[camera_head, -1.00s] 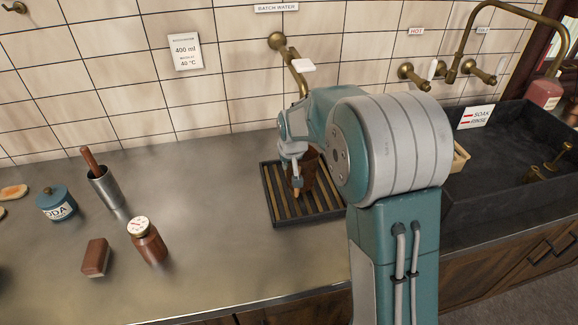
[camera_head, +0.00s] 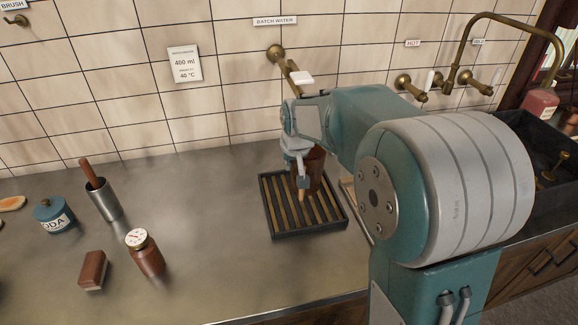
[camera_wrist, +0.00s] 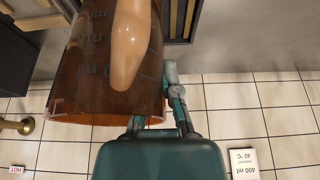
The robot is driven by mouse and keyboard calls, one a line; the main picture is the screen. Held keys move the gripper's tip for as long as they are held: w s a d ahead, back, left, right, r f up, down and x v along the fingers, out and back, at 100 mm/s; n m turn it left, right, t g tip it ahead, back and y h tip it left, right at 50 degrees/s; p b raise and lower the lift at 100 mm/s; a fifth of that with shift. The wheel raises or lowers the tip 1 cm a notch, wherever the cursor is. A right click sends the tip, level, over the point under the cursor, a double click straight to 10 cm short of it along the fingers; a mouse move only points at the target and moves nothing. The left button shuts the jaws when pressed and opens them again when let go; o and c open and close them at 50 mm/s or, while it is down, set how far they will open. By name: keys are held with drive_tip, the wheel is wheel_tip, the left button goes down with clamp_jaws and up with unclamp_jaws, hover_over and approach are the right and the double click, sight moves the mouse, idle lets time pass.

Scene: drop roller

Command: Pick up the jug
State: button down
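The jug (camera_head: 313,168) is brown and see-through with measuring marks, and stands on or just over the slatted drip tray (camera_head: 281,216) under the batch water tap. In the wrist view the jug (camera_wrist: 88,75) fills the upper left, with a smooth tan piece, seemingly its handle (camera_wrist: 128,50), in front. My gripper (camera_head: 303,180) is right at the jug, on its near left side. In the wrist view one finger of my gripper (camera_wrist: 172,80) shows beside the jug's right edge. The other finger is mostly hidden, so its grip cannot be told.
The brass batch water tap (camera_head: 288,65) is on the wall above the tray. A brown jar (camera_head: 146,254), a brown block (camera_head: 93,270), a metal cup (camera_head: 104,200) and a soda tin (camera_head: 53,216) stand at left. The counter between them and the tray is clear. A dark sink (camera_head: 545,165) lies right.

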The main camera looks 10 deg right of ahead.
drive_tip(key=shift+s+r, duration=0.65)
drive_tip(key=shift+r, duration=0.05)
drive_tip(key=s+r, duration=0.3)
drive_tip(key=s, duration=0.5)
drive_tip(key=shift+s+d+r, duration=0.15)
drive_tip(key=shift+d+r, duration=0.1)
drive_tip(key=shift+d, duration=0.05)
drive_tip(key=shift+s, duration=0.1)
idle(2.7)
